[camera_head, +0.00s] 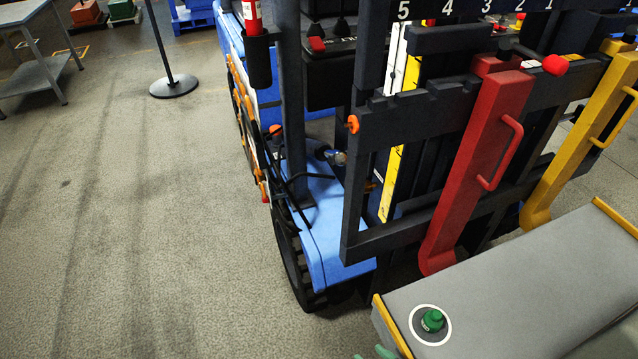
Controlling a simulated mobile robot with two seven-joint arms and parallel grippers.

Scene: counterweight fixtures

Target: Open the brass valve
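I cannot make out a brass valve for certain in the head view. A small metallic fitting (339,157) sits on the blue forklift-like vehicle (325,215), beside dark hoses, but it is too small to identify.
A red fork (477,160) and a yellow fork (575,150) with handles hang on the dark carriage (420,118). A grey bench (520,285) at bottom right bears a green knob (432,320).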

